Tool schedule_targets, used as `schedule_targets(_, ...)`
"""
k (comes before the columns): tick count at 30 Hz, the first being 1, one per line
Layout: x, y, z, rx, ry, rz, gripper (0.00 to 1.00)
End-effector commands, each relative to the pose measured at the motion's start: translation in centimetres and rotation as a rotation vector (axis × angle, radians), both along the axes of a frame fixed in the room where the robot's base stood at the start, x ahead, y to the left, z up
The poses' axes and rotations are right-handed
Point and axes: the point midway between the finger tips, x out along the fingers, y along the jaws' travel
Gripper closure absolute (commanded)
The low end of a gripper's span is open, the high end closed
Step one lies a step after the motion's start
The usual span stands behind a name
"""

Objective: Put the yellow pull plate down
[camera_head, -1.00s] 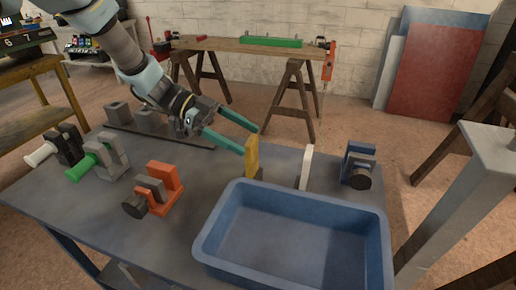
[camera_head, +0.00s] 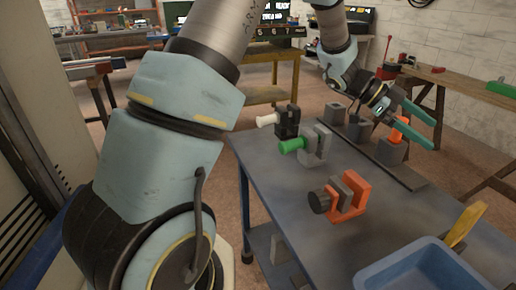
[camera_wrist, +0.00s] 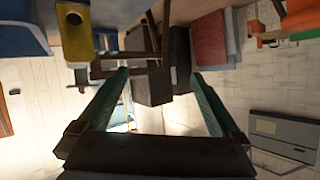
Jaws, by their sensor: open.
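The yellow pull plate (camera_head: 465,224) stands at the right of the bench, behind the blue bin, apart from my gripper. Its foot is hidden by the bin rim in the head view. A yellow piece with a dark round spot, seemingly the same plate (camera_wrist: 76,14), shows at the top left of the wrist view. My gripper (camera_head: 432,134) is open, its two teal fingers spread above the back of the bench. In the wrist view the fingers (camera_wrist: 162,85) hold nothing; dark shapes show beyond them.
The blue bin (camera_head: 405,268) is at the front right. An orange clamp-like piece (camera_head: 350,195) and green-handled (camera_head: 300,146) and white-handled (camera_head: 278,120) ones stand on the bench (camera_head: 300,215). Grey blocks (camera_head: 392,150) line the back, with an orange piece (camera_head: 402,127) near my fingers.

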Motion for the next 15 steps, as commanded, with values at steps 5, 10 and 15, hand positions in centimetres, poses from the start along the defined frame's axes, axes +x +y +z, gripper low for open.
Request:
schedule_targets(5,14.6,7.9,1.4,0.066,-0.112,0.700,0.00)
schedule_targets(10,21.3,22.8,0.0,0.294,-0.088,1.269,0.00)
schedule_targets(15,17.7,38.0,-3.0,0.615,0.117,1.713,0.00)
